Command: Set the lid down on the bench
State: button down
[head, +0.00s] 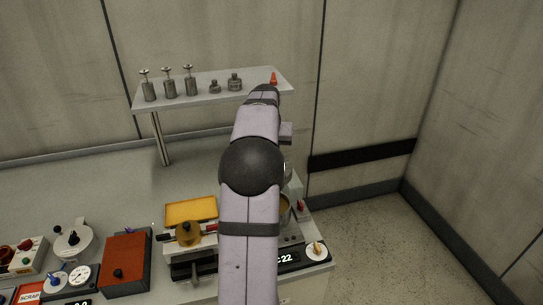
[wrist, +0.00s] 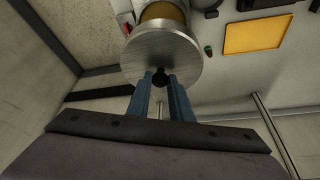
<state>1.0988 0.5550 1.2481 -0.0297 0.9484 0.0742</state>
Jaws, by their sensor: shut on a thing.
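The lid (wrist: 160,55) is a round silvery metal disc with a small black knob (wrist: 160,78). In the wrist view my gripper (wrist: 161,84) has its two blue fingers shut on the knob. A brass-coloured round vessel (wrist: 163,12) shows just beyond the lid, partly covered by it; I cannot tell whether the lid touches it. In the head view my arm hides the gripper and most of that area; a bit of the vessel (head: 284,212) shows at the arm's right. The bench (head: 115,195) is grey.
A shelf (head: 205,90) with several metal weights and an orange cone stands over the back of the bench on a post. A yellow tray (head: 190,211), a red-brown box (head: 127,262) and gauges (head: 80,275) occupy the front. The back left of the bench is clear.

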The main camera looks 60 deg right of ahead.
jog(key=w+a+f+n+t+y+p, duration=0.1)
jog(key=w+a+f+n, duration=0.2)
jog(key=w, duration=0.6)
jog(key=w+a+f+n+t+y+p, duration=0.1)
jog(key=w+a+f+n, duration=0.3)
jog(key=w, duration=0.5)
jog(key=w+a+f+n+y+p, duration=0.1)
jog(key=w+a+f+n, duration=0.3)
jog(key=w+f, duration=0.3)
jog(key=w+n, duration=0.1)
jog(key=w, duration=0.2)
jog(key=shift+a+t, duration=0.2)
jog(key=shift+t, duration=0.2)
jog(key=shift+f+b, duration=0.65)
jog(key=shift+f, duration=0.65)
jog(key=shift+f, duration=0.2)
jog(key=shift+f+b, duration=0.35)
jog(key=shift+b, duration=0.1)
jog(key=shift+f+b, duration=1.2)
jog(key=shift+f, duration=0.25)
dwell(0.3)
dwell(0.4)
